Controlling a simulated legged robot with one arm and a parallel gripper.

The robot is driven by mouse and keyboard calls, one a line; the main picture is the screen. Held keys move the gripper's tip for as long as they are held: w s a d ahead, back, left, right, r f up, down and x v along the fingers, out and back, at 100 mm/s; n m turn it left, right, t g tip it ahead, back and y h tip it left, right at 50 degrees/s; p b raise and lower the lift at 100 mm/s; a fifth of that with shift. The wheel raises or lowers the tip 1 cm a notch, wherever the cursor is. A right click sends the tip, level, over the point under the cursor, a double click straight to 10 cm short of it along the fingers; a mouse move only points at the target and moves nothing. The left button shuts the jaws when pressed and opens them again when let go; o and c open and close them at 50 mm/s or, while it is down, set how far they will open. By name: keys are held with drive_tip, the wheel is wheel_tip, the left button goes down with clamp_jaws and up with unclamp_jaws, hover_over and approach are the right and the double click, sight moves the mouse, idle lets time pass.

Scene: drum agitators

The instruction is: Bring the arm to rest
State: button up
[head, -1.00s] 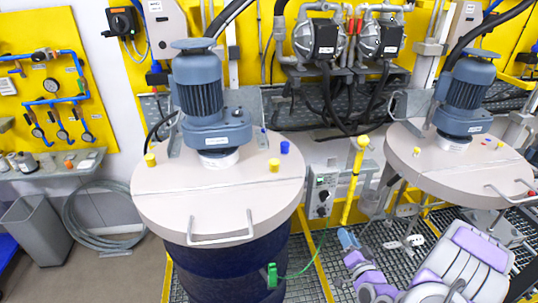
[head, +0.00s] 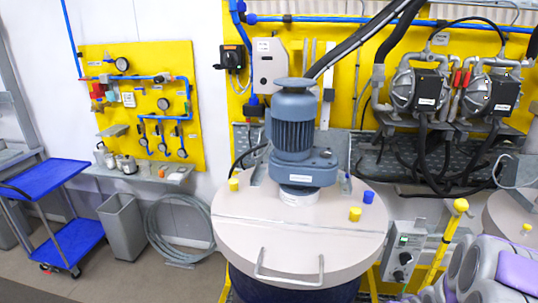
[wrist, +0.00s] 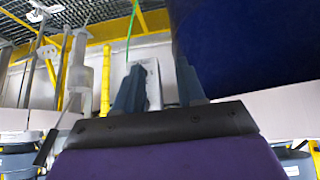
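My arm (head: 495,270), purple and grey, is folded low at the lower right of the head view. My gripper (wrist: 160,75) shows in the wrist view as two dark blue-grey fingers standing apart. A pale box is visible behind the gap, and nothing is held between the fingers. A dark blue drum surface (wrist: 230,45) lies close beside the right finger; I cannot tell the exact distance.
A drum with a pale lid (head: 240,240) and blue motor (head: 293,125) stands in front. A yellow-handled rod (head: 440,245) and a control box (head: 402,250) stand right of it. A blue cart (head: 50,185) and grey bin (head: 123,228) are at left, with open floor before them.

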drive_tip(key=s+a+r+n+g+y, duration=0.1)
drive_tip(key=s+a+r+g, duration=0.3)
drive_tip(key=s+a+r, duration=0.3)
drive_tip(key=s+a+r+n+g+y+b, duration=0.1)
drive_tip(key=s+a+r+g, duration=0.3)
drive_tip(key=s+a, duration=1.3)
wheel_tip(320, 180, up, 3)
drive_tip(key=s, duration=0.2)
drive_tip(key=shift+s+f+n+b, duration=0.15)
drive_tip(key=shift+s+n+b, duration=0.15)
drive_tip(key=shift+s+n, duration=0.1)
